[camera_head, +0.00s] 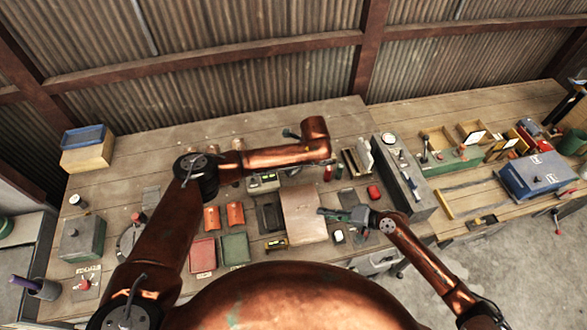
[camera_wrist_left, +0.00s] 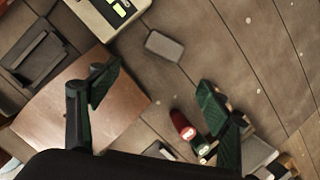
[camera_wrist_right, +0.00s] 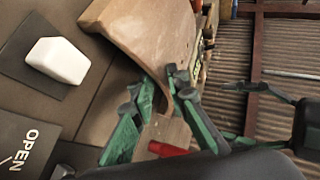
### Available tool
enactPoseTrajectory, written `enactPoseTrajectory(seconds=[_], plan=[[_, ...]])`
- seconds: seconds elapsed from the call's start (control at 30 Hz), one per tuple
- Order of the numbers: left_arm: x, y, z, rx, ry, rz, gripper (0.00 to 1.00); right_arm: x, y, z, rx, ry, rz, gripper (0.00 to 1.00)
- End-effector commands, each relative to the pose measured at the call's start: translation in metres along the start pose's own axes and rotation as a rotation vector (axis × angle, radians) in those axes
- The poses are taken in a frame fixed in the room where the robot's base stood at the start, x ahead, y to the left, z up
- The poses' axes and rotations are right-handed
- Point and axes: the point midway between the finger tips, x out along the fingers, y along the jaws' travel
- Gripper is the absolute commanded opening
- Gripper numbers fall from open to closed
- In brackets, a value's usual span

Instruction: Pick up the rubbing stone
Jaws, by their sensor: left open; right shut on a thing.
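A small grey block (camera_wrist_left: 165,45), which looks like the rubbing stone, lies flat on the bench in the left wrist view, ahead of and apart from my left fingertips. My left gripper (camera_wrist_left: 155,85) is open and empty above the bench. In the head view its fingers are hidden by my left arm, which also seems to cover the block. My right gripper (camera_head: 334,213) is at the right edge of a brown sheet (camera_head: 303,210). In the right wrist view, my right gripper (camera_wrist_right: 163,82) is shut on the sheet's corner (camera_wrist_right: 150,30).
A device with yellow displays (camera_wrist_left: 105,12) stands near the grey block. A white block (camera_wrist_right: 57,60) rests on a dark mat by my right gripper. A long grey box (camera_head: 405,175) stands at the right.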

Motion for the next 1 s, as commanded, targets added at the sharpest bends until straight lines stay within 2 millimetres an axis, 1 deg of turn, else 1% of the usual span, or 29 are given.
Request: enactPoseTrajectory(seconds=[0.03, 0.1, 0.23, 0.33, 0.5, 0.6, 0.83, 1.0], plan=[[-0.002, -0.002, 0.001, 0.070, -0.033, 0.007, 0.71, 0.000, 0.005, 0.003, 0.003, -0.006, 0.008, 0.00], [-0.004, -0.004, 0.002, 0.147, -0.065, 0.017, 0.71, 0.000, 0.005, 0.003, 0.002, -0.006, 0.008, 0.00], [-0.001, -0.004, 0.004, 0.220, -0.095, 0.030, 0.71, 0.000, 0.005, 0.003, 0.002, -0.006, 0.008, 0.00], [0.012, -0.003, 0.006, 0.233, -0.100, 0.035, 0.71, 0.000, 0.005, 0.003, 0.002, -0.006, 0.008, 0.00], [0.041, -0.003, 0.009, 0.231, -0.099, 0.033, 0.71, 0.000, 0.005, 0.003, 0.003, -0.007, 0.008, 0.00], [0.054, -0.003, 0.009, 0.231, -0.097, 0.032, 0.71, 0.000, 0.005, 0.004, 0.003, -0.007, 0.008, 0.00], [0.069, -0.003, 0.011, 0.230, -0.097, 0.032, 0.71, 0.000, 0.005, 0.004, 0.003, -0.007, 0.008, 0.00], [0.092, -0.006, 0.011, 0.229, -0.098, 0.032, 0.71, 0.000, 0.005, 0.004, 0.003, -0.007, 0.008, 0.00]])
